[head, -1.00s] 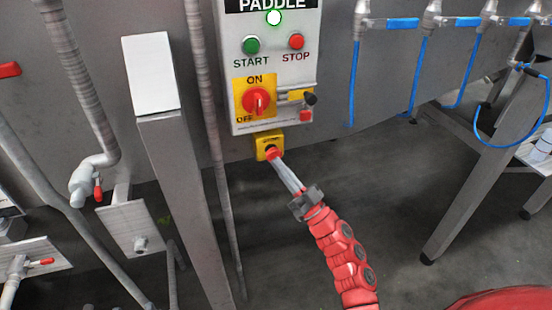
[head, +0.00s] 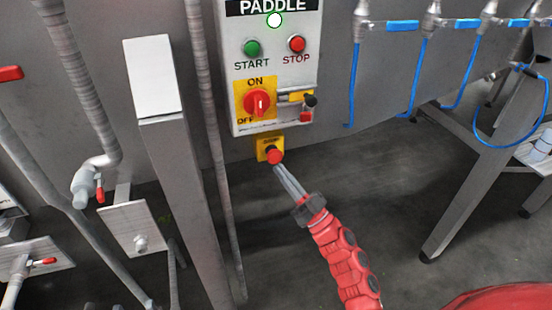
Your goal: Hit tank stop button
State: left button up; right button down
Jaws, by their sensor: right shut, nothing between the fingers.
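A grey control panel (head: 275,80) headed PADDLE has a green START button (head: 252,48), a red STOP button (head: 297,44) and a red ON/OFF rotary switch (head: 257,102). Below it, a small yellow box (head: 264,143) carries a red mushroom-shaped button (head: 275,156). My right gripper (head: 279,170), on its red arm, is shut and empty. Its tips are just below and in front of the red mushroom button; I cannot tell whether they touch it. My left gripper is not in view.
A grey post with a white plate (head: 151,76) stands left of the panel. Pipes and red-handled valves are farther left. Blue hoses (head: 423,75) hang at the right above a slanted metal leg (head: 485,178). The grey floor between is open.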

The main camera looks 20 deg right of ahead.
jog(key=s+p, duration=0.1)
jog(key=s, duration=0.3)
jog(key=shift+s, duration=0.25)
dwell(0.5)
